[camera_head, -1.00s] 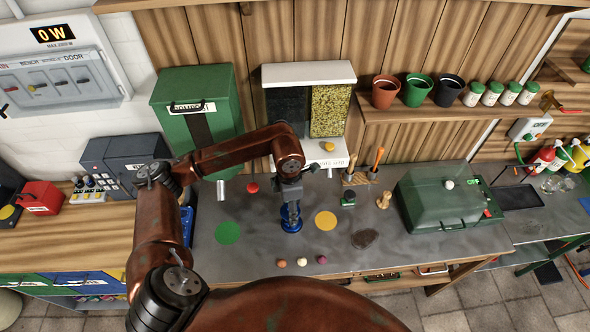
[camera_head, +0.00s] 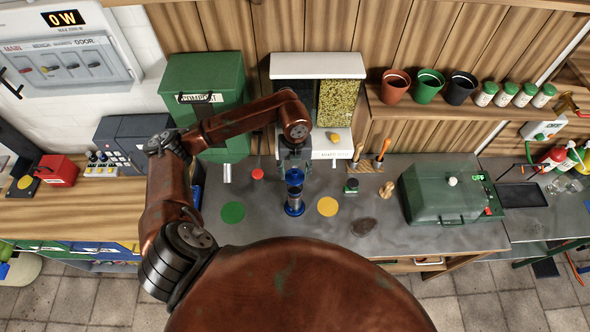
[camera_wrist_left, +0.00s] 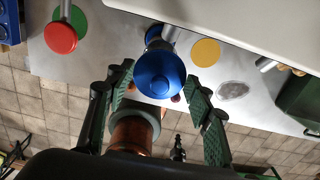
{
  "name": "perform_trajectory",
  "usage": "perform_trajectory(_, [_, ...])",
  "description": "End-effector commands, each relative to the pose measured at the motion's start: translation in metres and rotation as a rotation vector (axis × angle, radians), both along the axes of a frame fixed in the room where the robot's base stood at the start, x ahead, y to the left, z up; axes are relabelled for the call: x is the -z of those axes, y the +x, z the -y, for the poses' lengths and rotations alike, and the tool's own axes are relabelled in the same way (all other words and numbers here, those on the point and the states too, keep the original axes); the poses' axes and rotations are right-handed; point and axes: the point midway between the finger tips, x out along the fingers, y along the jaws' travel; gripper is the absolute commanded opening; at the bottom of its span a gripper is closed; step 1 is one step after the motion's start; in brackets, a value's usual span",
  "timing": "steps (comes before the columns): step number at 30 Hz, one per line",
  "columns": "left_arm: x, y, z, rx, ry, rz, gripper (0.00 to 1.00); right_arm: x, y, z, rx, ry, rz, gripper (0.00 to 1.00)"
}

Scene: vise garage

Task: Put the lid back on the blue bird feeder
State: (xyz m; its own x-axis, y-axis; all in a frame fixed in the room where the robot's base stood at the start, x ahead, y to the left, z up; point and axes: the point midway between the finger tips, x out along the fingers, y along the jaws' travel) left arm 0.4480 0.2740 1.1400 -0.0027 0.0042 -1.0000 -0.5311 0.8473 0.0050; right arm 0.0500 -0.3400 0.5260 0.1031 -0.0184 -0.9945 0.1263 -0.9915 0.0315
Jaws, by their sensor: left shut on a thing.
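The blue bird feeder (camera_head: 294,206) stands upright on the grey bench between a green and a yellow disc. A blue lid (camera_head: 294,175) is at the tips of my left gripper (camera_head: 294,167), directly above or on the feeder tube; I cannot tell whether they touch. In the left wrist view the rounded blue lid (camera_wrist_left: 160,74) lies between the green-padded fingers of my left gripper (camera_wrist_left: 158,82), which is shut on it. It hides most of the feeder below. My right gripper is not in view.
A white-topped seed dispenser (camera_head: 318,66) stands close behind the feeder. The green disc (camera_head: 232,212) and yellow disc (camera_head: 328,206) are flat. A green-lidded box (camera_head: 440,193) sits at right.

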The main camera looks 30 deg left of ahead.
Motion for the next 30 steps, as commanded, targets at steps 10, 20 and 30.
perform_trajectory(10, [0.027,-0.001,0.000,0.002,-0.002,-0.001,0.32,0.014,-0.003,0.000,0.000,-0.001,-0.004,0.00])
perform_trajectory(20, [0.057,-0.001,-0.001,0.002,0.000,-0.001,0.32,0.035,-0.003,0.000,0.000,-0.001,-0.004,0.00])
perform_trajectory(30, [0.061,0.000,-0.001,0.002,0.000,0.000,0.32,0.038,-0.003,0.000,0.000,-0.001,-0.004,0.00])
